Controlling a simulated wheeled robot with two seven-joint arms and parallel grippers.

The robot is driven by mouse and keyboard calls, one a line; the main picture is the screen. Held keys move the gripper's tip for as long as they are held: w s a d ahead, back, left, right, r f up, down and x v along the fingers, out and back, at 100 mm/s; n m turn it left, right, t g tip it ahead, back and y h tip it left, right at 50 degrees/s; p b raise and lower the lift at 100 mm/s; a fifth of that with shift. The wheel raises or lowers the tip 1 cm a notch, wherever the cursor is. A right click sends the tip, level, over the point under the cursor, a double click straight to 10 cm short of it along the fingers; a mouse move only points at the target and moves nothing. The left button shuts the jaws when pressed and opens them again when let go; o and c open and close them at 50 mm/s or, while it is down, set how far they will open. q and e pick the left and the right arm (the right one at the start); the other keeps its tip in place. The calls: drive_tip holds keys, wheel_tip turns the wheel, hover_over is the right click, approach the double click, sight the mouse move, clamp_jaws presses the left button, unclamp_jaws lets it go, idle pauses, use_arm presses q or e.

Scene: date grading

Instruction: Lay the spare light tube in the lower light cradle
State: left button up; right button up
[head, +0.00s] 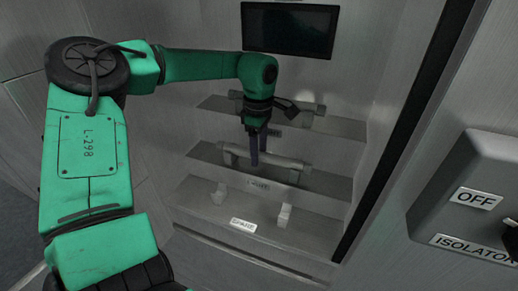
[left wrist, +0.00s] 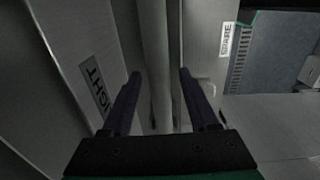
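A pale light tube (head: 285,163) lies lengthwise along the middle shelf, at the lower light cradle; an end holder (head: 306,169) shows at its right end. My left gripper (head: 258,158) reaches down over the tube's middle. In the left wrist view, the tube (left wrist: 158,60) runs between the two spread fingers of my left gripper (left wrist: 160,95), with a gap on each side. The two spare holders (head: 284,215) on the bottom ledge, above the SPARE label (head: 243,224), are empty. Whether the tube is fully seated is hard to tell. My right gripper is not in view.
Another tube (head: 300,114) sits on the upper shelf behind my left wrist. A dark screen (head: 290,30) hangs above. A dark door-frame edge (head: 400,130) bounds the cabinet on the right, with an isolator box (head: 470,180) beyond. The bottom ledge is clear between its holders.

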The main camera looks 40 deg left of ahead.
use_arm(q)
drive_tip(key=shift+d, duration=0.1)
drive_tip(key=shift+w, duration=0.15)
wheel_tip(320, 180, up, 12)
drive_tip(key=b, duration=0.1)
drive_tip(key=shift+b, duration=0.35)
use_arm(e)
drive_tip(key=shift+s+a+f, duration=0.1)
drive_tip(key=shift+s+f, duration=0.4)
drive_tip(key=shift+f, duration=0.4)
